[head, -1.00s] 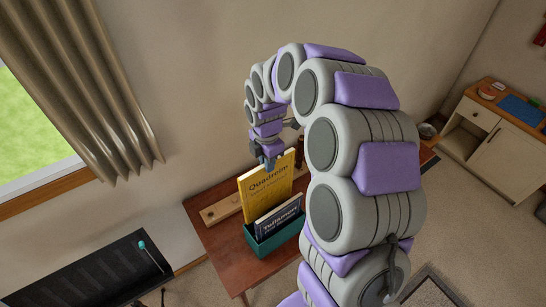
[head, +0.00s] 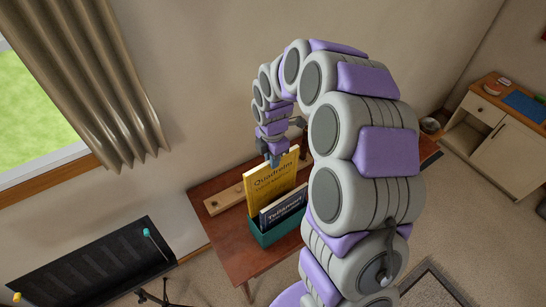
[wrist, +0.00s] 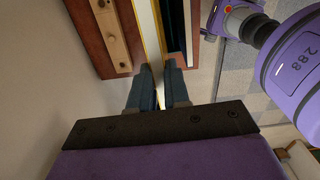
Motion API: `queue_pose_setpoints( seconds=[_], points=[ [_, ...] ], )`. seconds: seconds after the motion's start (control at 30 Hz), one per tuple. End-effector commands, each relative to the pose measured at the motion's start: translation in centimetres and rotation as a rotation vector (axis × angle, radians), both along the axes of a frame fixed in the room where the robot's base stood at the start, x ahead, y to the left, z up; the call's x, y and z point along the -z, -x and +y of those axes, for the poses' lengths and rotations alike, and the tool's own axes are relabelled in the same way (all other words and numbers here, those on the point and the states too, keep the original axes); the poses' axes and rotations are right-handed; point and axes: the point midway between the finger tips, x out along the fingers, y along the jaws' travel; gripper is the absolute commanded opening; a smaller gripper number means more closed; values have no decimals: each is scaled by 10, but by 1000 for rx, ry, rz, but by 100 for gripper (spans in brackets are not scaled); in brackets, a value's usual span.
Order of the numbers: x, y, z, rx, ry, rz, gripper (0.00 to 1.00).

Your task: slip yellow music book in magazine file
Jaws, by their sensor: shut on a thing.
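The yellow music book (head: 266,184) stands nearly upright behind a dark blue book (head: 284,207) at the green magazine file (head: 278,233). Its lower part is hidden by the blue book and the file's wall, so I cannot see how deep it sits. My gripper (head: 275,161) is shut on the book's top edge. In the wrist view my gripper (wrist: 160,85) has a finger on each side of the yellow music book (wrist: 149,35), seen edge-on with pale pages and a thin yellow edge.
The file stands on a reddish-brown wooden table (head: 228,241). A wooden strip with knobs (head: 224,199) lies left of it. A black music stand (head: 98,270) is at lower left. The wall is close behind. A cabinet (head: 503,143) stands far right.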

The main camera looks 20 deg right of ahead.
Motion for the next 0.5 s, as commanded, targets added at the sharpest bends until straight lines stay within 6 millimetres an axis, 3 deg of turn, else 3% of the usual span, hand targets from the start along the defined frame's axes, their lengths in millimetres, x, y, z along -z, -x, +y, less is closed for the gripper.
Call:
queue_pose_setpoints(
  seconds=[0.5],
  points=[
    [-1,1,-10,3,-6,-1,0]
  ],
)
